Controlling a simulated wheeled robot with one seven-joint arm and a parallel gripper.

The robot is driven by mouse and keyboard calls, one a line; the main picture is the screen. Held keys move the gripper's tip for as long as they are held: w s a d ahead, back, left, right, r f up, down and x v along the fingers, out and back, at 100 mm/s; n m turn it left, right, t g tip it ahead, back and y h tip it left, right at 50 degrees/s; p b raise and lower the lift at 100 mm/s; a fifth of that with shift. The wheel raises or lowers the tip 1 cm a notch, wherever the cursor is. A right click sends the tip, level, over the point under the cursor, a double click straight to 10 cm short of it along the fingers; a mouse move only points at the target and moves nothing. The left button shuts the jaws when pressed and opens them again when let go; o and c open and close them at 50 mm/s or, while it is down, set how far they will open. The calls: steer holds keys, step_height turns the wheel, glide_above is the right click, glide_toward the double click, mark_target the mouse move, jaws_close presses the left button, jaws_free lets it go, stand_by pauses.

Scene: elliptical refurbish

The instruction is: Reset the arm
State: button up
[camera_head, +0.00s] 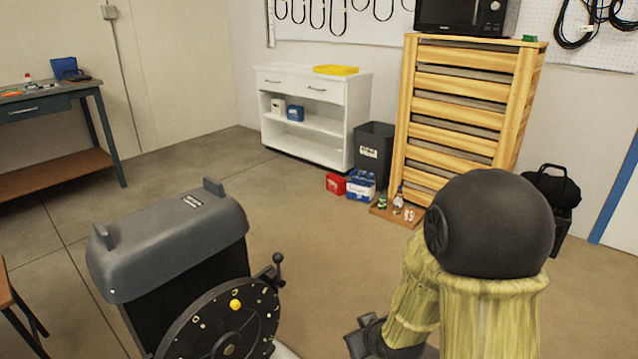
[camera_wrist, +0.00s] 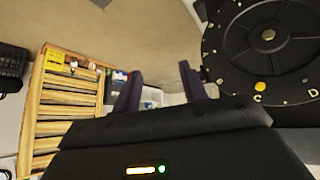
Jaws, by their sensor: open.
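My arm is on the right of the camera_head view, bent, with a round dark joint on top and yellow-green covering below. My gripper (camera_wrist: 160,78) is open and empty in the wrist view, its two dark fingers apart with nothing between them. The elliptical machine (camera_head: 180,235) has a grey hood and stands at the lower left of the camera_head view. Its black disc (camera_head: 205,325) carries a yellow knob (camera_head: 235,305) and a crank handle. In the wrist view the disc (camera_wrist: 285,60) is at the upper right, to the right of my fingers, with no contact visible.
A wooden slatted drawer unit (camera_head: 455,120) with a black microwave (camera_head: 455,15) on top stands at the back. A white cabinet (camera_head: 345,105), grey bin (camera_head: 372,140) and blue bottle pack (camera_head: 361,186) stand beside it. A workbench (camera_head: 40,112) is at left. The middle floor is clear.

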steer(key=s+d+r+m+g+h+p, duration=0.1)
steer(key=s+d+r+m+g, duration=0.25)
steer(key=s, duration=0.25)
steer(key=s+d+r+m+g+h, duration=0.1)
steer(key=s+d+r+m+g, duration=0.1)
steer(key=s+r, duration=0.3)
step_height(320, 180, up, 36)
steer(key=p, duration=3.7)
steer(key=shift+s+p, duration=0.35)
steer(key=shift+d+t, duration=0.1)
steer(key=shift+t, duration=0.15)
